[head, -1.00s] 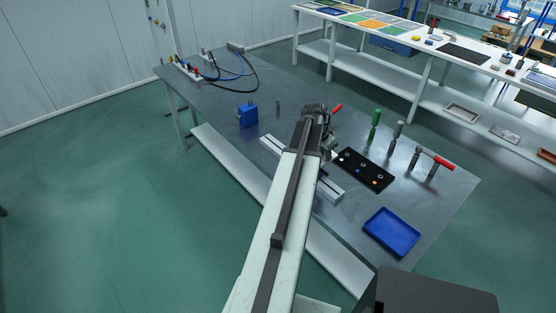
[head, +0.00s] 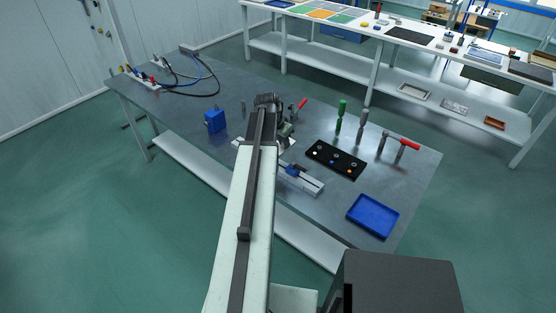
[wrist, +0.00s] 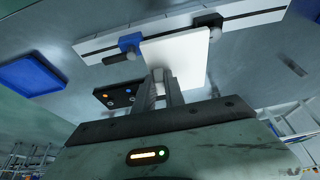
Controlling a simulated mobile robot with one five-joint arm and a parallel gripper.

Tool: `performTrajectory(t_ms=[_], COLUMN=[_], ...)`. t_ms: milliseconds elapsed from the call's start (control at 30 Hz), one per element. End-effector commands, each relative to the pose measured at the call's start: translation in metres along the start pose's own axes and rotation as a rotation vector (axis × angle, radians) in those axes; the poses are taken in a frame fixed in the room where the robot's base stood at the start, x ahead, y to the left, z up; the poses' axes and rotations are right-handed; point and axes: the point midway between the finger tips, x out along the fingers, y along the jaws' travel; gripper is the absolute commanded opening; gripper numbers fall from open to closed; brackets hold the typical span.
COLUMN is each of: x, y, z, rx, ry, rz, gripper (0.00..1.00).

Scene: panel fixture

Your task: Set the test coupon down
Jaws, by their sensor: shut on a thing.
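The test coupon is a white flat plate (wrist: 180,58), held between the fingers of my gripper (wrist: 160,88) in the wrist view. My gripper is shut on it. The coupon lies across part of a pale rail fixture (wrist: 258,20); I cannot tell whether they touch. A blue clamp (wrist: 130,43) on the rail is close beside the coupon's left edge. In the head view the rail (head: 312,187) and its blue clamp (head: 292,170) show to the right of my arm. My arm hides the rail's middle, and only a pale edge of the coupon (head: 287,146) shows there.
A black tray with small coloured parts (head: 336,160) and a blue tray (head: 373,216) lie to the right. Upright tools (head: 362,125) stand behind the black tray. A blue block (head: 215,121) stands left of my arm. Cables (head: 195,80) lie at the far left.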

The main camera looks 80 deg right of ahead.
Motion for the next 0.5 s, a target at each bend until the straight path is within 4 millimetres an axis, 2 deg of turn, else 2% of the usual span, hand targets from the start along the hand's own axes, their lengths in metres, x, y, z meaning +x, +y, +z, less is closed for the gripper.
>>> performTrajectory(t_ms=[300, 500], x=[0.059, 0.060], y=[-0.002, -0.002], z=[0.026, 0.027], rx=[-0.004, -0.004], ry=[0.000, 0.000], rz=[-0.001, -0.002], gripper=[0.00, 0.00])
